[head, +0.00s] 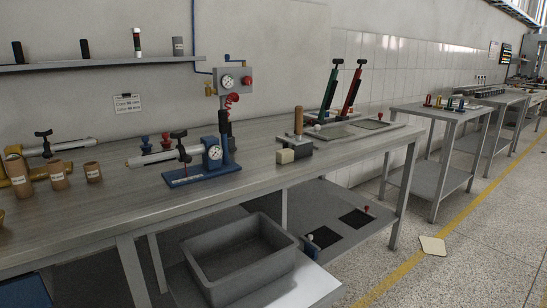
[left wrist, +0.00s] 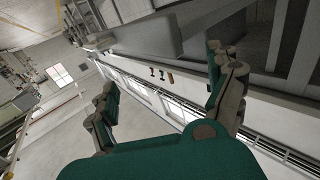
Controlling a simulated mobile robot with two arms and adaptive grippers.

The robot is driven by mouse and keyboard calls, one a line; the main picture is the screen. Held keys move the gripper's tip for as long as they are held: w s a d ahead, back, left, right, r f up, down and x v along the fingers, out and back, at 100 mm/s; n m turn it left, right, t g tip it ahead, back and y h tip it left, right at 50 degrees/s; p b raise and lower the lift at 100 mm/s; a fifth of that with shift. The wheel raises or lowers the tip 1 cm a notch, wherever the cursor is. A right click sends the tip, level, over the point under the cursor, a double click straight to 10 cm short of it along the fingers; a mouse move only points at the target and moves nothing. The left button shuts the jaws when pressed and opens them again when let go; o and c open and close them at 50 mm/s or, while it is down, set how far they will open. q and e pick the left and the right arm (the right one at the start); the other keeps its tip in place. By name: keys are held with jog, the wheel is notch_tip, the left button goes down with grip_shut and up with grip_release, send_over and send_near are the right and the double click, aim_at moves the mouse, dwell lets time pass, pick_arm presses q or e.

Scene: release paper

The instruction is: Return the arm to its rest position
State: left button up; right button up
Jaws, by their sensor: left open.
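My left gripper (left wrist: 163,75) shows in the left wrist view with its two green and grey fingers spread wide apart. Nothing is held between them. It points out across the room, away from any near surface. Neither arm shows in the head view, and my right gripper is in no view. A pale, square, flat piece like paper (head: 432,246) lies on the floor at the right in the head view, near the yellow line.
A long grey workbench (head: 255,190) carries a blue gauge fixture (head: 203,175), brown cups (head: 57,174) and red and green lever tools (head: 351,88). A grey bin (head: 240,258) stands low beneath it. Smaller tables (head: 430,116) stand behind. Floor at the right is mostly clear.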

pick_arm(q)
jog(key=s+a+f+g+y+p, duration=0.25)
jog(key=s+f+g+p, duration=0.3)
jog(key=s+f, duration=0.3)
jog(key=s+a+f+g+y+p, duration=0.1)
jog(key=s+a+f+g+p, duration=0.25)
jog(key=s+f+p, duration=0.5)
jog(key=s+a+f+g+p, duration=0.2)
jog(key=s+f+g, duration=0.1)
jog(key=s, duration=0.7)
jog(key=s+a+f+g+y+p, duration=0.1)
jog(key=s+a+f+g+p, duration=0.1)
jog(key=s, duration=0.9)
jog(key=a+f+g, duration=0.1)
jog(key=g, duration=0.1)
jog(key=shift+s+a+f+n+g, duration=0.2)
jog(key=shift+a+f+n+g, duration=0.1)
jog(key=shift+f+g, duration=0.1)
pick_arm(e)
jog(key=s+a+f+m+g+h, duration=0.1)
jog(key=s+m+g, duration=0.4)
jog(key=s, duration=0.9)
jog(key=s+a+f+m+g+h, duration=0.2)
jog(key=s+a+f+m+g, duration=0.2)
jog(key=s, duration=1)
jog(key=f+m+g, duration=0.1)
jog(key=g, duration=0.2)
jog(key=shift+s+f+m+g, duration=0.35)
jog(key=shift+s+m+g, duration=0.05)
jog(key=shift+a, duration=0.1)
